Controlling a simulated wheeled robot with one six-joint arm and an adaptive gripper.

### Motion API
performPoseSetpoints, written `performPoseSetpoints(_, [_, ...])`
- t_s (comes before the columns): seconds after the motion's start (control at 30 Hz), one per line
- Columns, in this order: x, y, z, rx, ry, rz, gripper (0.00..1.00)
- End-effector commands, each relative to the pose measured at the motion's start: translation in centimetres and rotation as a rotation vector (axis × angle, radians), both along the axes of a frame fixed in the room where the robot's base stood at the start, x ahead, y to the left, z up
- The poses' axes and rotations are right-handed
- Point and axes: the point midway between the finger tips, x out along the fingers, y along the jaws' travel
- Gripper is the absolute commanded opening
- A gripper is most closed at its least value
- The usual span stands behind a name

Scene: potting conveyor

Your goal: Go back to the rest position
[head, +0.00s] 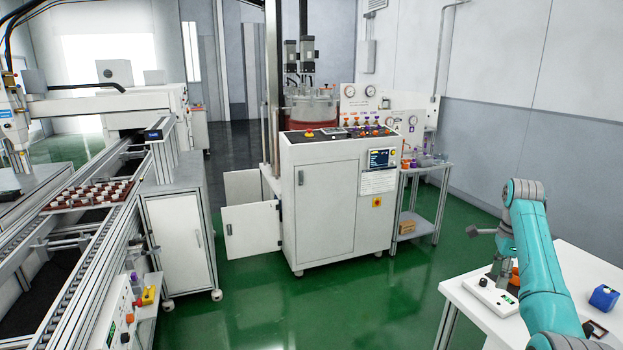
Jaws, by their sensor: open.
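My teal arm rises from the lower right of the head view, over the white table (463,299), and bends at a grey-banded joint. Its far part folds down behind the near link. A white device (491,296) with a small display stands on the table beside the arm.
A blue block (603,298) lies on the table right of the arm. A white machine cabinet (325,210) and a metal shelf cart (428,169) stand beyond. A conveyor (88,262) with a tray of white-topped parts (55,205) runs on the left. Green floor between is clear.

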Motion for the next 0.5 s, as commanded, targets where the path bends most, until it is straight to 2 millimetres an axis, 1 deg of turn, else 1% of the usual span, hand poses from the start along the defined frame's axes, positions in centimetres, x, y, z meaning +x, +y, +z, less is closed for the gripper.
performPoseSetpoints(0.07, [0.0, 0.0, 0.0, 0.0, 0.0, 0.0, 0.49])
performPoseSetpoints(0.27, [0.2, 0.5, -2.3, -0.007, -0.017, 0.029, 0.49])
performPoseSetpoints(0.37, [0.3, 0.8, -3.7, -0.012, -0.029, 0.047, 0.49])
performPoseSetpoints(0.5, [0.4, 1.3, -6.0, -0.021, -0.048, 0.08, 0.49])
